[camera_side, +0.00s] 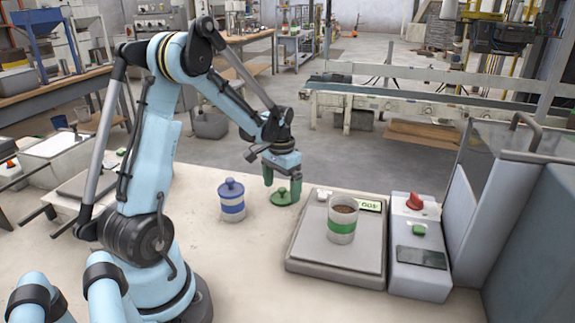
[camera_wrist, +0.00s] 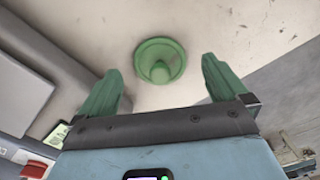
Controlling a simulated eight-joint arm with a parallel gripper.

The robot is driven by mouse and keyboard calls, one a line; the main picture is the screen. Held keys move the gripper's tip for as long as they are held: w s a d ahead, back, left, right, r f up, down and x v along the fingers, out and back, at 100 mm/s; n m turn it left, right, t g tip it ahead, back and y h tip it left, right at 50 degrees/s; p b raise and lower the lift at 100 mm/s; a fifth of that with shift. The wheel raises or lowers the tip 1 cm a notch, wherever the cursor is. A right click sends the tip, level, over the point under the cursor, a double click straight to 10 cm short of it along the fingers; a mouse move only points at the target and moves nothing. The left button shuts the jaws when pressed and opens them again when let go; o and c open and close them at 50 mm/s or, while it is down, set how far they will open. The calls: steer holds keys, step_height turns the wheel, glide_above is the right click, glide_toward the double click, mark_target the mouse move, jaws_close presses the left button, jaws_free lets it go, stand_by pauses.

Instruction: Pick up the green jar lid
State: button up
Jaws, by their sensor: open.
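The green jar lid (camera_side: 286,198) lies on the table, knob up, to the right of a blue-and-white jar. In the wrist view the round lid (camera_wrist: 160,62) and its knob show whole, centred between the fingers and at about the level of their tips. My gripper (camera_side: 282,184) is just above the lid, pointing down, with its green fingers apart. In the wrist view my gripper (camera_wrist: 161,65) is open and nothing is held. I cannot tell how much height is left between the fingertips and the lid.
The blue-lidded jar (camera_side: 232,204) stands close left of the lid. A scale (camera_side: 310,262) at right bears a pellet-filled cup with a green band (camera_side: 342,226). A control box (camera_side: 420,275) with a red knob stands beyond it. The front table is clear.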

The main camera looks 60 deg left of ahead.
steer(key=shift+f, duration=0.85)
steer(key=c, duration=1.1)
steer(key=shift+r, duration=0.1)
